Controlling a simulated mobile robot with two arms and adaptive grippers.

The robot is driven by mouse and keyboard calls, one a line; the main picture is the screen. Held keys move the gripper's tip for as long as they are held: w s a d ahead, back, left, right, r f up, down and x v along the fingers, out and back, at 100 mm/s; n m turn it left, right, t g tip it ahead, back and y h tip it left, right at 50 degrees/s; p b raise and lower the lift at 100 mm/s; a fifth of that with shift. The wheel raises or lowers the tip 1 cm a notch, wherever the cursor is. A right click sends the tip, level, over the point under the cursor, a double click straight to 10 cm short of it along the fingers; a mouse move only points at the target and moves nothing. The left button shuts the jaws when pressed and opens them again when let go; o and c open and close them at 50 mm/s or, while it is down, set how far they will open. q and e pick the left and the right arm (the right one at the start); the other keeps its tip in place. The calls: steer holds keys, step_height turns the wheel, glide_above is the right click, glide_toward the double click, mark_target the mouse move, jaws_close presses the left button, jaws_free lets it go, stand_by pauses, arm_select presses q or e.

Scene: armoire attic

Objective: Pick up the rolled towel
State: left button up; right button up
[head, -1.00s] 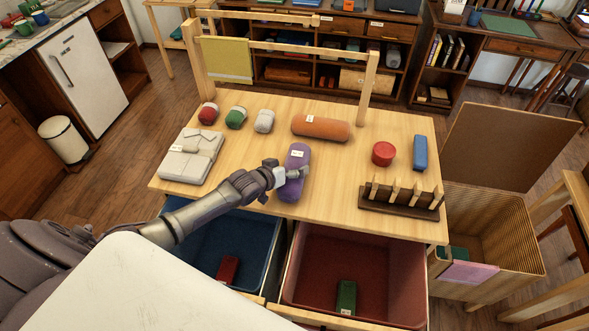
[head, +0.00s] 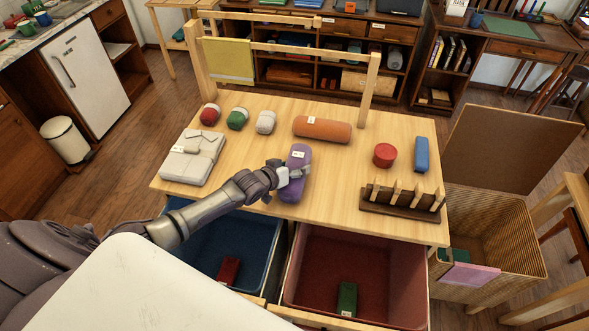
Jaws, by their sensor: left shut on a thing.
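A purple rolled towel (head: 297,185) with a small white label lies at the front middle of the wooden table (head: 330,206). My left gripper (head: 294,174) is at its middle and shut on it, covering part of it. The towel appears still at the tabletop; I cannot tell whether it is lifted. A larger orange roll (head: 322,129), also labelled, lies behind it. My right gripper is not in view.
A folded white bundle (head: 193,157) lies left, with small rolls (head: 237,119) behind it. A red round container (head: 384,155), a blue block (head: 421,154) and a pegged rack (head: 401,203) are right. Open blue (head: 198,250) and red (head: 355,262) drawers are below. A wooden rail (head: 368,88) stands at the back.

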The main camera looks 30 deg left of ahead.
mark_target(297, 166)
arm_select(q)
steer(key=r, duration=0.2)
steer(key=d+r, duration=0.1)
steer(key=r, duration=0.1)
steer(key=shift+r+b, duration=0.15)
steer(key=shift+b, duration=0.15)
steer(key=d+r, duration=0.2)
steer(key=d, duration=0.1)
steer(key=d+r+b, duration=0.1)
steer(key=d+r, duration=0.1)
steer(key=d, duration=0.2)
steer(key=d+r, duration=0.2)
steer(key=d, duration=0.1)
steer(key=shift+s+d+r+b, duration=0.25)
steer(key=shift+d+r+b, duration=0.05)
steer(key=shift+b, duration=0.05)
